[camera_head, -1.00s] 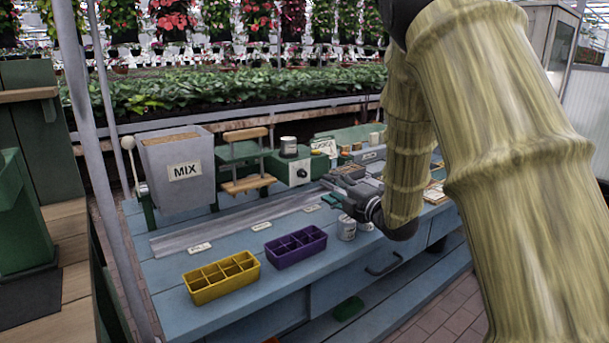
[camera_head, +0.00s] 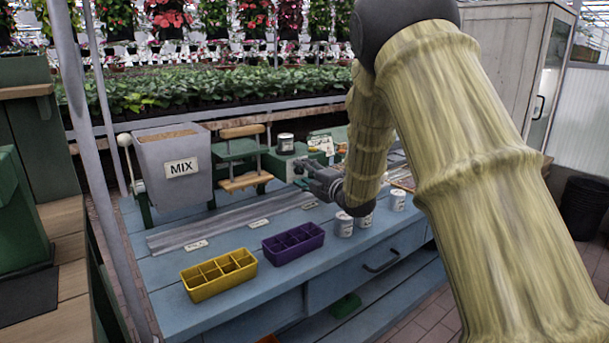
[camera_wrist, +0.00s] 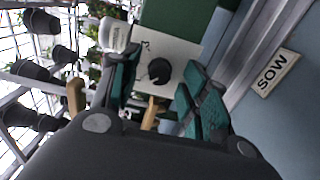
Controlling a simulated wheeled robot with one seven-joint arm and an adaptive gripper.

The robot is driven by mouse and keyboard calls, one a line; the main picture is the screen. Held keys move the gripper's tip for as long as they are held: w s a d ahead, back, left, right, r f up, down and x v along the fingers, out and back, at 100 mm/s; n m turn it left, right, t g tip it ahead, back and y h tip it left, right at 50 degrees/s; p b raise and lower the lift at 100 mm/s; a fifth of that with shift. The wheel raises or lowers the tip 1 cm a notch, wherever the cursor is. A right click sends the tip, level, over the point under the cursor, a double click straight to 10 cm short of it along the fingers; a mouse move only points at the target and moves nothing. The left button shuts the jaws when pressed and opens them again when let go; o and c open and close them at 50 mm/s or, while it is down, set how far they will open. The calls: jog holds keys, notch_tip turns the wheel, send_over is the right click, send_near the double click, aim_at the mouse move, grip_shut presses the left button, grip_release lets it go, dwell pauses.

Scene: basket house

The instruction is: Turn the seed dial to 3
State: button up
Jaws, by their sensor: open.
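The seed dial (camera_wrist: 159,70) is a round black knob on a pale plate (camera_wrist: 178,52), seen in the wrist view. Marks on the plate are too small to read, so its setting cannot be told. My gripper (camera_wrist: 162,88) is open, with green-padded fingers on either side of the knob in the picture. I cannot tell whether they touch it. In the head view, my gripper (camera_head: 302,176) is in front of the green dial box (camera_head: 277,164) and hides the knob.
A grey MIX hopper (camera_head: 172,170) stands left on the blue bench (camera_head: 170,275). Yellow (camera_head: 219,275) and purple (camera_head: 293,243) trays sit at the front, with white cans (camera_head: 344,224) beside them. A SOW label (camera_wrist: 274,74) lies near a metal rail (camera_wrist: 240,50).

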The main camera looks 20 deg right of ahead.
grip_shut()
jog(key=shift+m, duration=0.3)
jog(key=m+p, duration=0.3)
jog(key=m, duration=0.1)
jog(key=shift+r+m, duration=0.15)
jog(key=shift+m, duration=0.15)
jog(key=m+p, duration=0.2)
jog(key=m, duration=0.2)
jog(key=shift+p, duration=0.3)
jog(key=m+p, duration=0.2)
jog(key=m, duration=0.3)
jog(key=shift+f+m+p, duration=0.2)
jog(key=shift+m+p, duration=0.45)
jog(key=shift+m, duration=1.15)
